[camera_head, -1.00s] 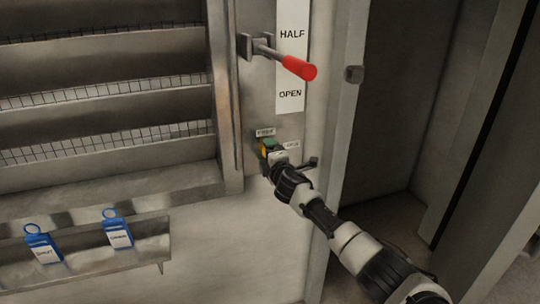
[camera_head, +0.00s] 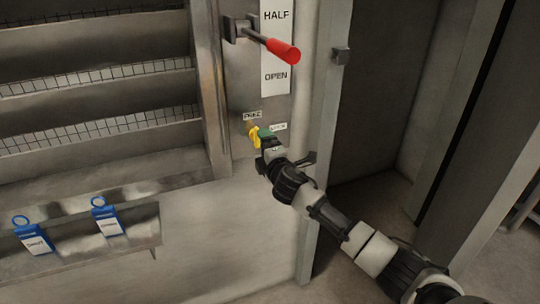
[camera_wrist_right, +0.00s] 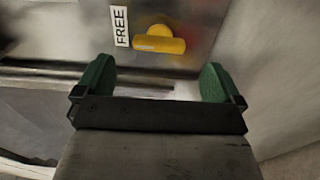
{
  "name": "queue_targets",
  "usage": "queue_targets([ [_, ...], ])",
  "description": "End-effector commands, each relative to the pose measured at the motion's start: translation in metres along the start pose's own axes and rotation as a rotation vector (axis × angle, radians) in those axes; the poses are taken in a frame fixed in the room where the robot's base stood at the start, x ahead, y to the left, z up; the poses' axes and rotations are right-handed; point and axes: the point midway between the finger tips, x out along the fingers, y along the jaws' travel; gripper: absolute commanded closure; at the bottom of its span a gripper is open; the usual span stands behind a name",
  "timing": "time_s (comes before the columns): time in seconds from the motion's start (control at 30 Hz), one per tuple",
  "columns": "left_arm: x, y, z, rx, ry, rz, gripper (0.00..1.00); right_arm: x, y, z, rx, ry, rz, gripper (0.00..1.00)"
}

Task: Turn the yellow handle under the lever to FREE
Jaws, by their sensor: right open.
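The yellow handle (camera_head: 254,136) is on the grey panel below the red-gripped lever (camera_head: 283,50). It stands roughly upright, its upper end just under the FREE label (camera_head: 252,115). In the right wrist view the yellow handle (camera_wrist_right: 160,42) lies lengthwise towards the FREE label (camera_wrist_right: 120,26). My right gripper (camera_head: 264,138) is just right of and below the handle. In the wrist view the green fingers of the right gripper (camera_wrist_right: 158,82) are wide apart, with nothing between them; the handle is beyond their tips. My left gripper is not in view.
A second label (camera_head: 278,127), too small to read surely, is right of the handle. The HALF/OPEN strip (camera_head: 276,50) is above. Two blue tags (camera_head: 107,222) hang on a ledge at lower left. A door-frame post (camera_head: 325,130) stands close right of the panel.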

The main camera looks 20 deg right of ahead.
Motion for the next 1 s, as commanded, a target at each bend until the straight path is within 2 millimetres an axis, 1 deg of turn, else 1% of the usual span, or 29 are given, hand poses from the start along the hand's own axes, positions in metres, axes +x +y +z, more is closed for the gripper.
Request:
queue_targets([
  [0.03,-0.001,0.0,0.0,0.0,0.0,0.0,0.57,-0.009,-0.001,0.0,0.0,0.001,-0.001,0.02],
  [0.1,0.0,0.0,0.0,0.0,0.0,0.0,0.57,-0.018,-0.001,0.0,0.001,0.001,-0.002,0.02],
  [0.3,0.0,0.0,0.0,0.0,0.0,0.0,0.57,-0.036,-0.001,0.0,0.0,-0.001,-0.001,0.02],
  [0.47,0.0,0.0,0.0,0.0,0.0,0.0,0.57,-0.04,0.0,0.0,0.0,0.0,-0.001,0.02],
  [0.87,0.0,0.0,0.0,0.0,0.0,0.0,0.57,-0.04,-0.001,0.0,0.001,0.0,-0.002,0.02],
  [0.93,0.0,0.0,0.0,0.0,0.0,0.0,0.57,-0.04,-0.009,0.001,0.013,-0.003,-0.017,0.02],
  [0.97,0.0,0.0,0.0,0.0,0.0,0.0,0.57,-0.04,-0.016,0.002,0.023,-0.006,-0.031,0.02],
  [1.0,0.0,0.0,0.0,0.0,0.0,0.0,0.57,-0.041,-0.03,0.003,0.043,-0.011,-0.056,0.02],
])
